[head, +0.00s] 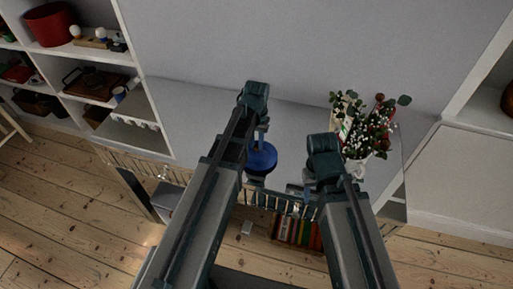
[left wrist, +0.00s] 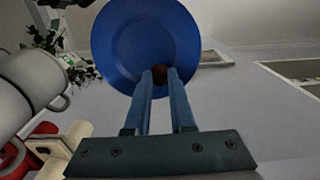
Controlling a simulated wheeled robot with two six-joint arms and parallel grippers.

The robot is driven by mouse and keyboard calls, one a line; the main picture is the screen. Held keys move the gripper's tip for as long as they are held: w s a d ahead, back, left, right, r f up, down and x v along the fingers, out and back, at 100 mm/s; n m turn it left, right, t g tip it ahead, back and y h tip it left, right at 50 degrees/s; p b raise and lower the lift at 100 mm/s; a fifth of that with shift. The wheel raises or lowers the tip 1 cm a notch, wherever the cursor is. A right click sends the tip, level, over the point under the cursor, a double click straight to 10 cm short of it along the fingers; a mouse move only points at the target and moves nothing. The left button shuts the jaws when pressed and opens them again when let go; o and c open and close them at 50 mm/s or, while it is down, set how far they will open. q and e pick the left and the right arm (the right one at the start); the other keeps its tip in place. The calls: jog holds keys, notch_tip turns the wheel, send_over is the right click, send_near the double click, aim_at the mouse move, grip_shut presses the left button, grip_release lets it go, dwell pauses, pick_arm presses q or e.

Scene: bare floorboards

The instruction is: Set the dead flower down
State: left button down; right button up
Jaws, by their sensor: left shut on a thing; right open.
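My left gripper (head: 262,136) is over the blue plate (head: 262,158) on the grey tabletop. In the head view the flower is too small or hidden to make out. My right gripper (head: 308,188) is open and empty near the table's front edge, left of the white vase (head: 356,167).
Leafy flowers with red and white blooms (head: 375,128) stand in the vase at the right. Shelves (head: 100,85) with pots and cups stand at the left. Books (head: 297,232) sit low under the table's front. The tabletop left of the plate (head: 200,125) is clear.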

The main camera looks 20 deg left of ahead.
aim_at(256, 145)
pick_arm(q)
jog(key=shift+f, duration=0.1)
jog(key=shift+f, duration=0.1)
jog(key=shift+f, duration=0.15)
jog(key=c, duration=1)
grip_release()
jog(key=shift+c, duration=0.2)
notch_tip(256, 145, up, 13)
jog(key=p, duration=1.2)
jog(key=s+d+m, duration=0.1)
jog(key=s+d, duration=0.4)
jog(key=s, duration=0.3)
jog(key=s+d+m+y, duration=0.1)
jog(key=s+d+m, duration=0.1)
jog(key=s+d, duration=0.3)
jog(key=s, duration=0.2)
jog(key=shift+s+d+f, duration=0.15)
jog(key=shift+s+f, duration=0.05)
jog(key=shift+s, duration=0.15)
